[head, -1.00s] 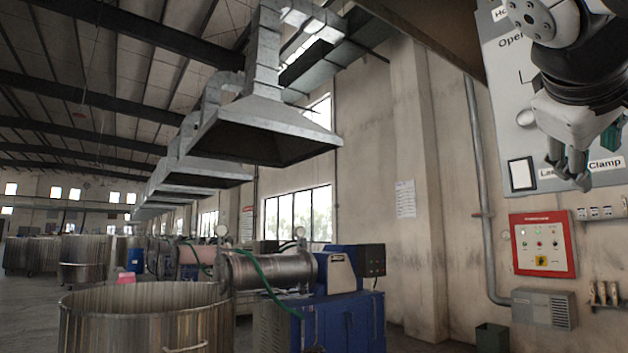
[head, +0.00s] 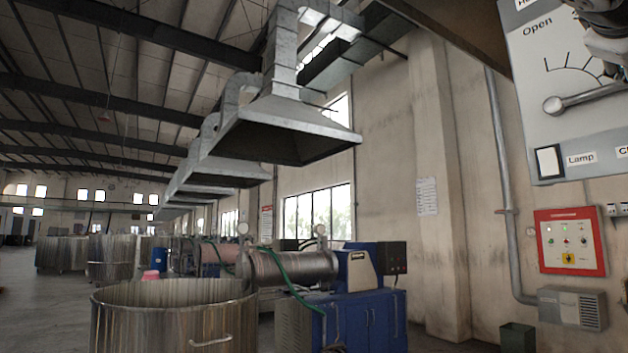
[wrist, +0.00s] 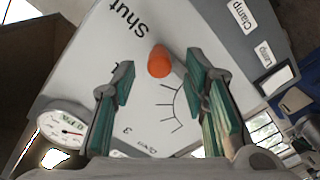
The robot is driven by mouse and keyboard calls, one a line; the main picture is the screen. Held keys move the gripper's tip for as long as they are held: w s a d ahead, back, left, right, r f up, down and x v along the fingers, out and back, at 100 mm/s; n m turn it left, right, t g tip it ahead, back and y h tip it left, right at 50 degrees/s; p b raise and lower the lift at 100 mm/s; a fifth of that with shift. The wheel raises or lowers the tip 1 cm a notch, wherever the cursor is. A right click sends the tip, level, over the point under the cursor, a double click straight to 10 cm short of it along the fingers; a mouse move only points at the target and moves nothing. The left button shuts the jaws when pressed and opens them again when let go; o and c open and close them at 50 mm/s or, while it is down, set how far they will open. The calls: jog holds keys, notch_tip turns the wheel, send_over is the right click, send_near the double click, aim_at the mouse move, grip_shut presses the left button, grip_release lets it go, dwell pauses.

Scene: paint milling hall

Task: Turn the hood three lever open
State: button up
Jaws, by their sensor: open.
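The hood panel (head: 535,50) is a pale board at the right edge of the head view, marked Open at its upper left. A grey lever rod with a round end (head: 553,105) runs right from below the scale marks. In the wrist view the panel (wrist: 85,65) shows Shut, a 3 and scale marks. An orange knob (wrist: 159,62), which looks like the lever's grip, is between the fingertips in the picture; its depth is unclear. My gripper (wrist: 160,80) is open, its green pads apart on both sides of the knob, with no contact visible.
A gauge (wrist: 63,128) is beside the panel in the wrist view. Lamp and Clamp labels mark the panel's lower strip. A red-framed control box (head: 570,242) and a grey vented unit (head: 573,307) are below. A steel vat (head: 175,320) and a blue mill (head: 355,310) stand left.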

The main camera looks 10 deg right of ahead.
jog(key=shift+x, duration=1.95)
jog(key=shift+c, duration=0.5)
grip_shut()
